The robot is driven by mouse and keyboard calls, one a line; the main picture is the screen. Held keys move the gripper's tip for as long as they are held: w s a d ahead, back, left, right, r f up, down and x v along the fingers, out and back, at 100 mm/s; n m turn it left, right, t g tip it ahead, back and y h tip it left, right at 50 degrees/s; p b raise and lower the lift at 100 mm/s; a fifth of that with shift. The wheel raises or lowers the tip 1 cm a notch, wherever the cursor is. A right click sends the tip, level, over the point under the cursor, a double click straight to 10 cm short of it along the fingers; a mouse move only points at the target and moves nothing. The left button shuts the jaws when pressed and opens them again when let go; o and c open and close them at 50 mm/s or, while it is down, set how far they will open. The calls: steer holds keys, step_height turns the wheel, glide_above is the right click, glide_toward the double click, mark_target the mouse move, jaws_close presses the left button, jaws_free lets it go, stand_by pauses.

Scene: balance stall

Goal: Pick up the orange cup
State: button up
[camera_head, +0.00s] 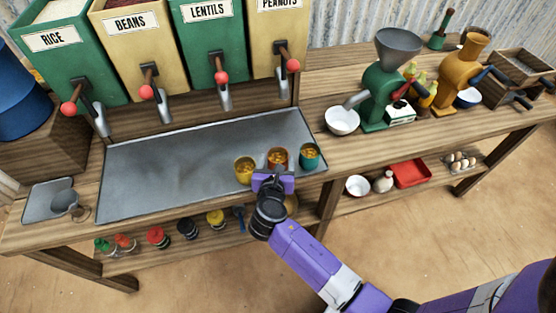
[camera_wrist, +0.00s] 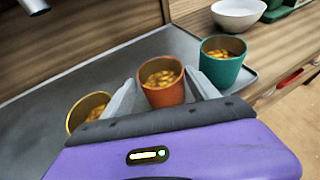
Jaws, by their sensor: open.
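The orange cup (camera_head: 277,157) stands upright near the right front of the grey metal tray, between a yellow cup (camera_head: 244,170) and a teal cup (camera_head: 309,155). All three hold yellowish contents. In the wrist view the orange cup (camera_wrist: 162,82) lies between the two pale fingers of my gripper (camera_wrist: 164,92), which is open. The yellow cup (camera_wrist: 87,113) is left of the left finger and the teal cup (camera_wrist: 221,60) is right of the right finger. In the head view my gripper (camera_head: 272,177) is just in front of the orange cup and hides its lower part.
The grey tray (camera_head: 180,165) is mostly clear to the left. Dispensers with levers and spouts hang behind it, including the peanuts one (camera_head: 278,35). A white bowl (camera_head: 342,121) and green grinder (camera_head: 375,95) stand to the right. Jars sit on the shelf below.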

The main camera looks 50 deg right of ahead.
mark_target(279, 153)
steer(key=x, duration=0.5)
steer(key=shift+s+d, duration=0.1)
steer(key=c, duration=1.1)
steer(key=shift+r, duration=0.1)
steer(key=shift+c, duration=0.8)
steer(key=shift+r, duration=0.1)
